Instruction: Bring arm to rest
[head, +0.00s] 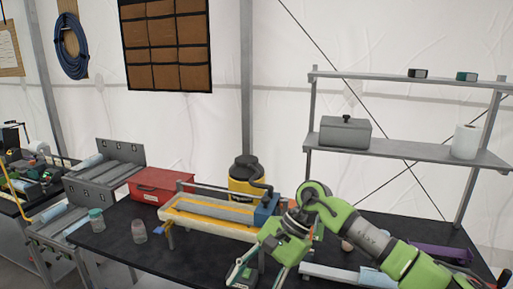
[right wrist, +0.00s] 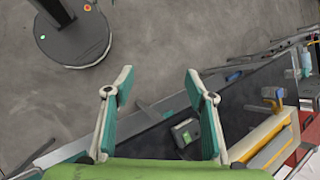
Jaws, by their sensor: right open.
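My right arm comes in from the right in the head view, green and grey, bent over the dark workbench (head: 185,245). Its gripper (head: 256,277) points down near the bench's front edge. In the right wrist view the gripper (right wrist: 160,85) has its two teal-padded fingers wide apart, with nothing held between them. My left gripper shows in neither view.
A yellow-rimmed tray machine (head: 185,222) with a blue end block stands behind the gripper. A two-tier shelf (head: 400,151) stands at the back right. Bare floor (right wrist: 150,40) lies in front of the bench.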

